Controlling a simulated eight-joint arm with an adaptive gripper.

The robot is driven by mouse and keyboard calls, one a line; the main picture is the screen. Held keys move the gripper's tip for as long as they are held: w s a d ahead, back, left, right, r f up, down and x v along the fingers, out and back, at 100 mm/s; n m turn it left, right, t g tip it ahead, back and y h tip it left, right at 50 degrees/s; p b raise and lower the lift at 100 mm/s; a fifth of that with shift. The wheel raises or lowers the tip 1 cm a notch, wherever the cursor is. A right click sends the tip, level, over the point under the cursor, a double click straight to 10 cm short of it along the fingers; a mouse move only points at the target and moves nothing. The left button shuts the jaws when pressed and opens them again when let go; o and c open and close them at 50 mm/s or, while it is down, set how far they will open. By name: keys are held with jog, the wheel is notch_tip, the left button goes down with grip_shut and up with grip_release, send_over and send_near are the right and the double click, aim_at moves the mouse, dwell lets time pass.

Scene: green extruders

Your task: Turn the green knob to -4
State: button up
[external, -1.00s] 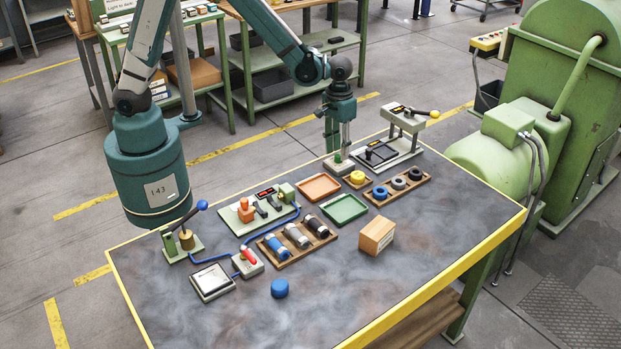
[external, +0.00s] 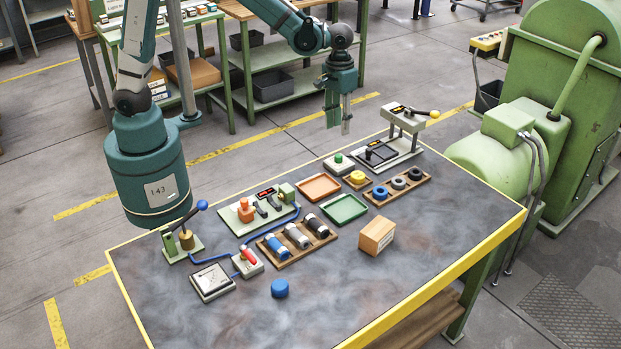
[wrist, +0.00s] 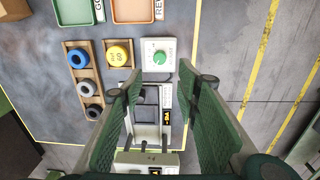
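The green knob (wrist: 160,57) sits on a small pale square base in the wrist view, near the far side of the table. A thin light mark shows on it, but I cannot read its setting. In the external view the knob (external: 339,157) is uncovered. My gripper (external: 337,126) hangs above and behind it, clear of it, fingers pointing down. In the wrist view my gripper (wrist: 161,72) is open and empty, its fingers apart with the knob visible between them.
A press-like stand (external: 404,125) with a yellow-tipped lever is right of the knob. A yellow knob (external: 357,176) on a wooden block, a ring rack (external: 422,180), an orange tray (external: 319,187) and a green tray (external: 344,208) are nearby. Small orange display marks (wrist: 166,116) are unreadable.

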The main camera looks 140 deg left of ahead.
aim_at(339, 155)
dwell(0.4)
jog(key=shift+n, duration=0.6)
notch_tip(339, 155, down, 4)
jog(key=p, duration=0.4)
jog(key=shift+w+p, duration=0.15)
jog(key=shift+p, duration=0.25)
jog(key=shift+f, duration=0.15)
jog(key=shift+f, duration=0.15)
jog(key=shift+w+f+b, duration=0.15)
jog(key=shift+f+b, duration=0.35)
jog(key=shift+f, duration=3.2)
jog(key=c, duration=0.9)
